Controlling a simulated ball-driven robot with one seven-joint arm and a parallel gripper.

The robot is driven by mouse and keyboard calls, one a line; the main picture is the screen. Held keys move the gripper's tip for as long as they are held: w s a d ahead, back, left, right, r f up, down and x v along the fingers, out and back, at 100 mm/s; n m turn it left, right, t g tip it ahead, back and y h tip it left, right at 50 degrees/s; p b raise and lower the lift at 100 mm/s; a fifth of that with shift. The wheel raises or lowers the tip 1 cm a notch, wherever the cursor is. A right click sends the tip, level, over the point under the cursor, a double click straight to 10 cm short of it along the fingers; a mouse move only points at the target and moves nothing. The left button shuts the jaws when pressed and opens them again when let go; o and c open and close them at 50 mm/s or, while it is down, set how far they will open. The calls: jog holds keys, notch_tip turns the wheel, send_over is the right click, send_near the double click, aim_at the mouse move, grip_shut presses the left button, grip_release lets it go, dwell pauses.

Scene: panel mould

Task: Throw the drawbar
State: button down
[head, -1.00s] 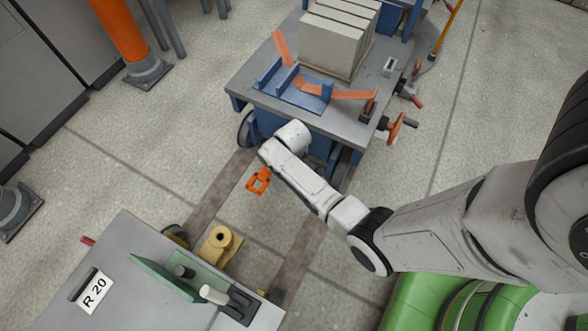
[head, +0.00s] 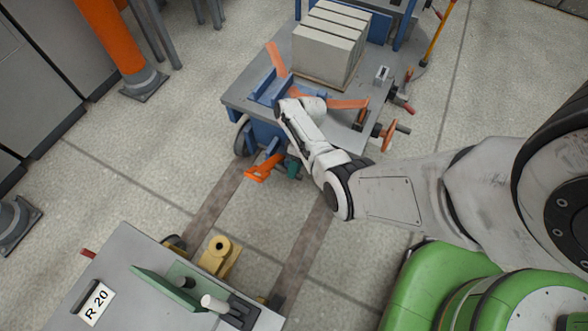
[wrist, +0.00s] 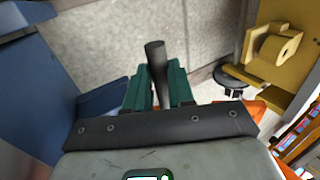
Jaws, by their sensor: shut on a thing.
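The orange drawbar (head: 264,168) shows at the near end of the blue cart (head: 262,134), low above the floor, in the head view. My gripper (head: 292,168) is right beside it, with its green fingers partly hidden by my wrist. In the wrist view, the green fingers (wrist: 157,87) are shut around a dark round handle (wrist: 155,58), which appears to belong to the drawbar. A bit of the orange drawbar (wrist: 258,108) shows to the right of the fingers, behind my gripper's body. The joint between handle and drawbar is hidden.
A grey cabinet-like unit marked R 20 (head: 125,285), with a yellow coupling (head: 219,256), faces the cart across open floor. The cart carries pale blocks (head: 323,45) and has an orange handwheel (head: 387,133) at its right. An orange post (head: 110,38) stands left.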

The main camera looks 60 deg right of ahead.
jog(key=shift+r, duration=0.1)
jog(key=c, duration=1)
grip_release()
jog(key=p+v, duration=0.4)
jog(key=v, duration=0.6)
jog(key=shift+d+r, duration=0.3)
